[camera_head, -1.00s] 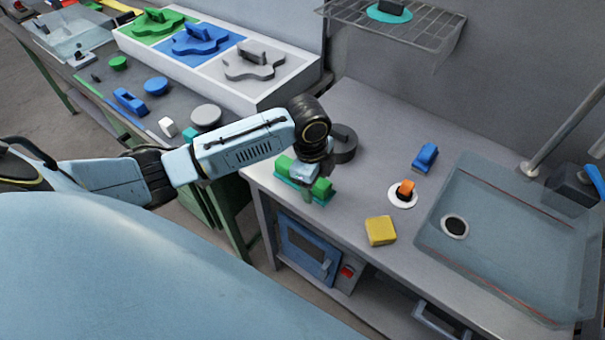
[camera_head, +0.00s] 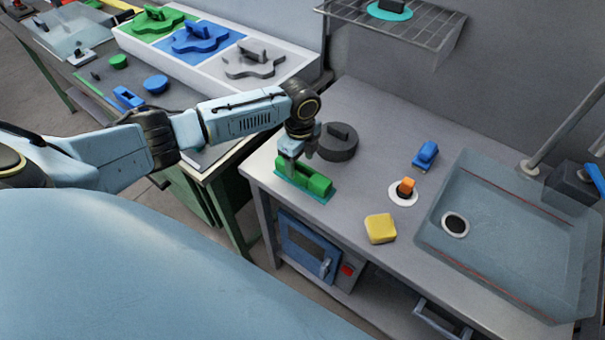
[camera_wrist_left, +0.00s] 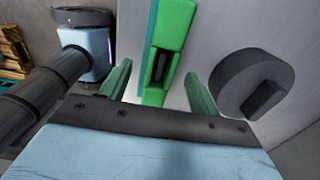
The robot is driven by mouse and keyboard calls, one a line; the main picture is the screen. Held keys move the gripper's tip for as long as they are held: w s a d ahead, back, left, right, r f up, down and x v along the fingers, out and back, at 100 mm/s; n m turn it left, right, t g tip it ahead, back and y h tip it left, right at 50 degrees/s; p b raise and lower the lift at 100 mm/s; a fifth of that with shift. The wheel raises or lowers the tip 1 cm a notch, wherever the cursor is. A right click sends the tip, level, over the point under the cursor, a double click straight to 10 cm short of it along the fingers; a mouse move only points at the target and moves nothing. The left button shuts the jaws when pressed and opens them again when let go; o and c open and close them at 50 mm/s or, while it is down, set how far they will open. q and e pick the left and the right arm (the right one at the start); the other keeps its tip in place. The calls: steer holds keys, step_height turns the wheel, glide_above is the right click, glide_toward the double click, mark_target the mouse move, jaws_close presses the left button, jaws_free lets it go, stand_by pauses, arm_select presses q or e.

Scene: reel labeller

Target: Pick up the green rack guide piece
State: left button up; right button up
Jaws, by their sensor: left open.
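The green rack guide piece (camera_head: 318,184) lies on a teal strip on the grey bench, near its left front corner. My left gripper (camera_head: 290,168) is over the piece's left end and hides part of it. In the left wrist view my left gripper (camera_wrist_left: 158,82) is open. The green piece (camera_wrist_left: 170,35) reaches in between its two green fingers, with a gap to each finger. The piece has a dark slot near its close end. My right gripper is not in view.
A dark round reel (camera_head: 337,146) stands just behind the green piece. A yellow sponge (camera_head: 380,228), an orange piece on a white disc (camera_head: 404,198) and a blue item (camera_head: 426,154) lie to the right. A sink (camera_head: 510,235) fills the right end.

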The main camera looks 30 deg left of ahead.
mark_target(302, 173)
arm_select(q)
steer(key=f, duration=0.5)
steer(key=shift+w+d, duration=0.1)
steer(key=shift+d, duration=0.2)
steer(key=shift+r, duration=0.1)
steer(key=c, duration=1.2)
